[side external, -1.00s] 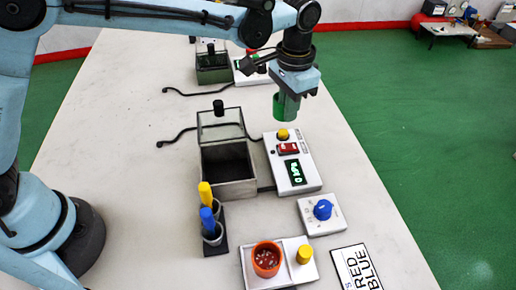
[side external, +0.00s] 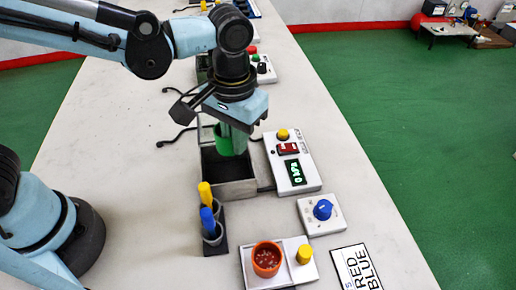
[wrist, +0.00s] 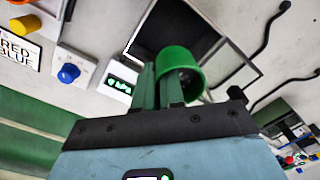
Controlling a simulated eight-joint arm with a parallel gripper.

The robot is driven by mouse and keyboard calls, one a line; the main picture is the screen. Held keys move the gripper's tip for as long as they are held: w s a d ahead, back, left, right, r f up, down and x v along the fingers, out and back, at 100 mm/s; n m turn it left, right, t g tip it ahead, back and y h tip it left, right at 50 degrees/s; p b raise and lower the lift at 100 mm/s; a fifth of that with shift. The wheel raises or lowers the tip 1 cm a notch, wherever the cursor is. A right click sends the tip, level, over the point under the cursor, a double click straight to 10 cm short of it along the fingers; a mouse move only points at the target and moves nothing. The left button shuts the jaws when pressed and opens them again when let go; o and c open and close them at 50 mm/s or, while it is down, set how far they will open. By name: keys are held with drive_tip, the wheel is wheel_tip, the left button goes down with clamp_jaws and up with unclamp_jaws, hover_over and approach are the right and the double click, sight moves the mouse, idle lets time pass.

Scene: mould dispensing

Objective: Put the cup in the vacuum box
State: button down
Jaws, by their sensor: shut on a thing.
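A green cup (side external: 232,142) is held in my gripper (side external: 234,128), whose jaws are shut on it. In the side view the cup is over the open vacuum box (side external: 232,190), toward its back edge. The cup also shows in the wrist view (wrist: 180,66), at the fingertips, with the box (wrist: 134,46) beyond it. The box is a grey open container with a dark inside. Its clear raised lid is partly hidden behind the cup and gripper in the side view. I cannot tell whether the cup's bottom is below the rim.
A control unit (side external: 297,172) with a red switch and green display stands right of the box. A blue-knob dial (side external: 323,210), an orange cup (side external: 267,259) and a holder with yellow and blue tools (side external: 212,228) stand in front.

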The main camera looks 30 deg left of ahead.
drive_tip(key=shift+s+a+f, duration=0.2)
drive_tip(key=shift+s+f, duration=0.05)
drive_tip(key=shift+s, duration=0.2)
drive_tip(key=shift+f, duration=4.05)
drive_tip(key=shift+f, duration=0.3)
drive_tip(key=c, duration=1.2)
unclamp_jaws()
drive_tip(key=shift+o, duration=0.2)
drive_tip(key=shift+r, duration=0.15)
drive_tip(key=shift+r, duration=3.4)
